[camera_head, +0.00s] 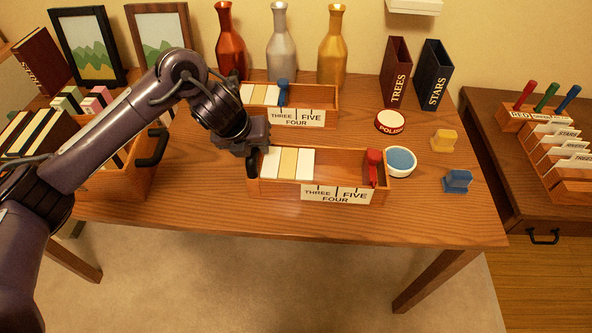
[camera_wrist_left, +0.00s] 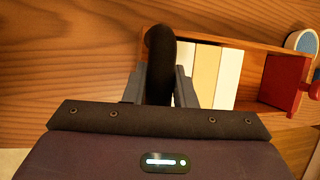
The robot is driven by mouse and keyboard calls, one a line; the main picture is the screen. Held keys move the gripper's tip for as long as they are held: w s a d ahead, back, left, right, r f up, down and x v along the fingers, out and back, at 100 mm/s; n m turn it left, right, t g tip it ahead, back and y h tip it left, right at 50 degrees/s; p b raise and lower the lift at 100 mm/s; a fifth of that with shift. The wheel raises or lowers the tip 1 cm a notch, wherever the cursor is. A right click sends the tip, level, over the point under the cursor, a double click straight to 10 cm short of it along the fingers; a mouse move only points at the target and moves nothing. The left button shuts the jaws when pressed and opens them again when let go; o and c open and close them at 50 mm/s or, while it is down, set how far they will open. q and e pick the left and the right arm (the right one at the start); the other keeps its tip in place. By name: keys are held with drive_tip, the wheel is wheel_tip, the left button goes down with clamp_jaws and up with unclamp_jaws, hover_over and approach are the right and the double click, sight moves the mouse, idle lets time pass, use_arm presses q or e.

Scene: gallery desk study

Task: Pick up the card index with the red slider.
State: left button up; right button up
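The card index with the red slider (camera_head: 372,170) is a wooden open box (camera_head: 283,183) on the desk, holding white and tan cards, with a label reading THREE, FOUR, FIVE on its front. Its black handle (camera_head: 252,163) is at its left end. My left gripper (camera_head: 250,147) is at that handle. In the left wrist view the handle (camera_wrist_left: 159,60) stands between the two fingers (camera_wrist_left: 160,88), which look close against both its sides, so the gripper appears shut on it. The box (camera_wrist_left: 262,58) and red slider (camera_wrist_left: 284,82) show to the right. My right gripper is not in view.
A similar box with a blue slider (camera_head: 283,92) stands just behind. Left is another wooden box with a black handle (camera_head: 152,148). A blue-topped white bowl (camera_head: 400,161) sits close to the right end. The desk front (camera_head: 220,212) is clear.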

use_arm(q)
clamp_jaws()
drive_tip(key=shift+r, duration=0.15)
drive_tip(key=shift+r, duration=0.45)
wheel_tip(320, 180, up, 19)
drive_tip(key=p, duration=0.6)
drive_tip(key=shift+f, duration=0.1)
